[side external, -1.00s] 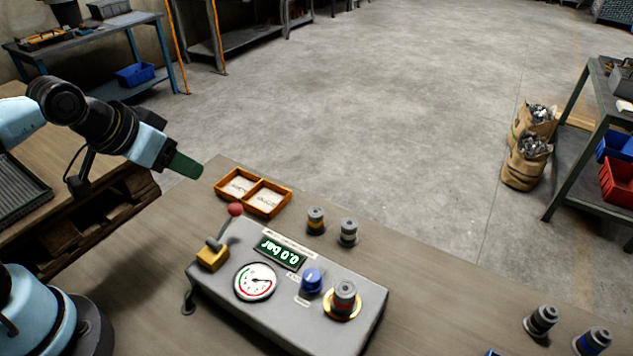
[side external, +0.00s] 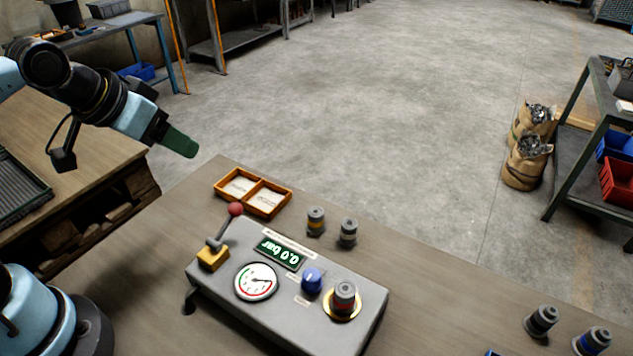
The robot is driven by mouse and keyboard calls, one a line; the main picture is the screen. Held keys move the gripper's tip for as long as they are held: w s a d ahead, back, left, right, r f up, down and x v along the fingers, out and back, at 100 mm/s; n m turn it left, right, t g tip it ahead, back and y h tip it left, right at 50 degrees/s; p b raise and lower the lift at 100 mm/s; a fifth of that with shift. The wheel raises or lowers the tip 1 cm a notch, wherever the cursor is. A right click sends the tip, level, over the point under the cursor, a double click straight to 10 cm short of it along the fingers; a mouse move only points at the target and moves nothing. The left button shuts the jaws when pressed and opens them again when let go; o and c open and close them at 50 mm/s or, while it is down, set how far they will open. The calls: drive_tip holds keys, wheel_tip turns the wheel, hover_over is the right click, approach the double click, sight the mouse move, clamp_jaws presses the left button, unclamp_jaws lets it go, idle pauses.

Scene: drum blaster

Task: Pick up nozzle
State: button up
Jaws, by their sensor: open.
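Several small grey nozzles with coloured bands are in the side view. A yellow-banded nozzle (side external: 316,221) and a pale-banded nozzle (side external: 348,232) stand upright on the table behind the control box. A red-banded nozzle (side external: 344,296) sits in the brass ring on the box. A dark nozzle (side external: 541,321) and a blue-banded nozzle (side external: 592,341) stand at the lower right. My gripper (side external: 181,142) has green fingers and is open. It is in the air at the upper left, well apart from every nozzle.
The grey control box (side external: 232,294) carries a red-knobbed lever (side external: 235,210), a gauge (side external: 256,281), a blue knob (side external: 312,280) and a display (side external: 279,252) reading 0.0 bar. An orange two-compartment tray (side external: 252,194) lies behind it. The table right of the box is mostly clear.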

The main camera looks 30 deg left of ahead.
drive_tip(key=d+n+g+h, duration=0.1)
drive_tip(key=d+n+h, duration=0.1)
drive_tip(key=d, duration=0.1)
drive_tip(key=w+d+n+g+h, duration=0.1)
drive_tip(key=d+n+g+h, duration=0.1)
drive_tip(key=d+n, duration=0.1)
drive_tip(key=w+d+f+n+g+h, duration=0.1)
drive_tip(key=d+n+h, duration=0.1)
drive_tip(key=d, duration=0.3)
drive_tip(key=shift+n, duration=0.5)
drive_tip(key=d+r+n+g+h, duration=0.1)
drive_tip(key=d+n+g+h, duration=0.55)
drive_tip(key=d, duration=0.25)
approach(347, 290)
drive_tip(key=v, duration=0.2)
drive_tip(key=shift+w+a+r+g+h, duration=0.15)
drive_tip(key=shift+w+a+g+h, duration=0.05)
drive_tip(key=shift+g+h, duration=0.05)
drive_tip(key=shift+f, duration=0.35)
drive_tip(key=shift+s+d+f, duration=0.15)
drive_tip(key=shift+d+f, duration=0.05)
drive_tip(key=shift+d, duration=0.1)
drive_tip(key=x, duration=1.1)
drive_tip(key=shift+d+f, duration=0.15)
drive_tip(key=shift+f, duration=0.1)
clamp_jaws()
drive_tip(key=shift+r, duration=0.2)
